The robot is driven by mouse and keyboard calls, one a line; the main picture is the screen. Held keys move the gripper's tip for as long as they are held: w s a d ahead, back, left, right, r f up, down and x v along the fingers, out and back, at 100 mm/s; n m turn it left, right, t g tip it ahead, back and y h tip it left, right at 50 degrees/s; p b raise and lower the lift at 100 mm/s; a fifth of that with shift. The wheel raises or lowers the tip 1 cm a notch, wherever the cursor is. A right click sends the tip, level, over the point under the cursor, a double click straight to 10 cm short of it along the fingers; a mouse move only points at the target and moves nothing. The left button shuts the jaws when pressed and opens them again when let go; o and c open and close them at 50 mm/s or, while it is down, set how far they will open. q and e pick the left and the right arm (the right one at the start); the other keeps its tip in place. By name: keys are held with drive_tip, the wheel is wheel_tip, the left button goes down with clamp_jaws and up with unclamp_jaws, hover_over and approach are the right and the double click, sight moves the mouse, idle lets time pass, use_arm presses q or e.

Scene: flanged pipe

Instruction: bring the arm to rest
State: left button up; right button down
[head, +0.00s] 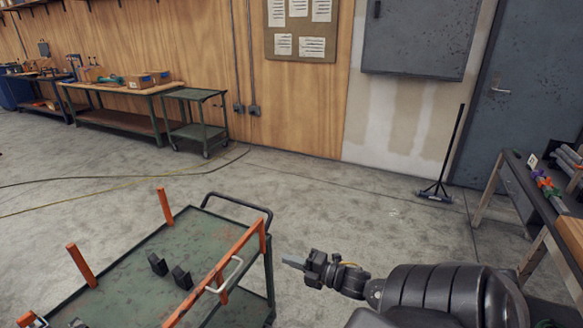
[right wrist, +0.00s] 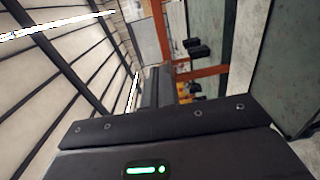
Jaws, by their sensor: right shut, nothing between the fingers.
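My right arm comes in from the lower right of the head view. Its gripper (head: 293,262) points left and is shut, with nothing between the fingers. It is just right of the green cart (head: 125,290), apart from the cart's orange rail (head: 238,258). In the right wrist view, the dark gripper body (right wrist: 170,125) fills the lower part, and the fingertips are hard to make out. My left gripper is not in view. No flanged pipe shows on the cart top.
Two black blocks (head: 169,271) stand on the cart, with orange posts (head: 80,265) at its left side. A bench with pipes (head: 546,192) stands at right, and a broom (head: 437,190) by the wall. The grey floor (head: 330,205) between is mostly clear.

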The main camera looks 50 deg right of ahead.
idle(0.4)
drive_tip(key=s+d+f+m+g+h, duration=0.25)
drive_tip(key=d+f+m, duration=0.2)
drive_tip(key=f, duration=0.35)
drive_tip(key=s+d+f+m+g+h, duration=0.25)
drive_tip(key=s+d+f, duration=0.2)
drive_tip(key=f, duration=0.35)
drive_tip(key=s+d+f+m+g+h, duration=0.1)
drive_tip(key=s+f+m+g, duration=0.15)
drive_tip(key=s+f, duration=0.45)
drive_tip(key=s+f+m+g+h, duration=0.1)
drive_tip(key=s+f+m+g, duration=0.15)
drive_tip(key=s+f, duration=0.45)
drive_tip(key=s+a+f+m+g+y, duration=0.1)
drive_tip(key=s+a+f+m+g, duration=0.4)
drive_tip(key=s+a+f, duration=1.1)
drive_tip(key=w+a+f+m+g+y, duration=0.1)
drive_tip(key=a+f, duration=0.3)
drive_tip(key=a, duration=1)
drive_tip(key=shift+w+a+y, duration=0.15)
drive_tip(key=shift+w+y, duration=0.15)
drive_tip(key=shift+y, duration=0.4)
